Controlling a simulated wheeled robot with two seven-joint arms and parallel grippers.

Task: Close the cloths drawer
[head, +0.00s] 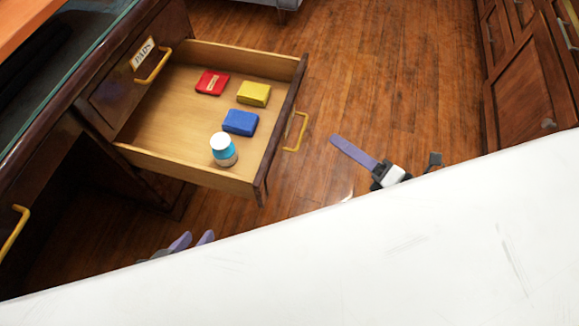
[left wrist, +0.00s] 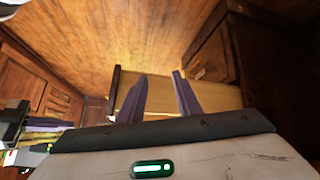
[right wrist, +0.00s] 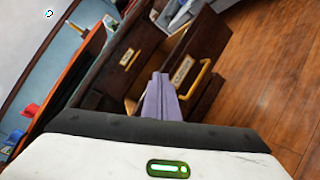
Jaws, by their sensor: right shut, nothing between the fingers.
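An open wooden drawer (head: 185,175) is pulled well out of the dark cabinet in the head view. Its yellow handle (head: 296,132) is on the outer front. My left gripper (head: 197,237) is open and empty near the drawer's near side, partly hidden by my white body. The drawer's side also shows beyond its fingers in the left wrist view (left wrist: 228,98).
Inside the drawer lie a red pack (head: 212,83), a yellow pack (head: 253,93), a blue pack (head: 240,122) and a white-capped bottle (head: 223,150). A shut drawer labelled PADS (head: 125,85) is beside it. Wooden floor (head: 390,70) is clear towards the right-hand cabinets (head: 525,80).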

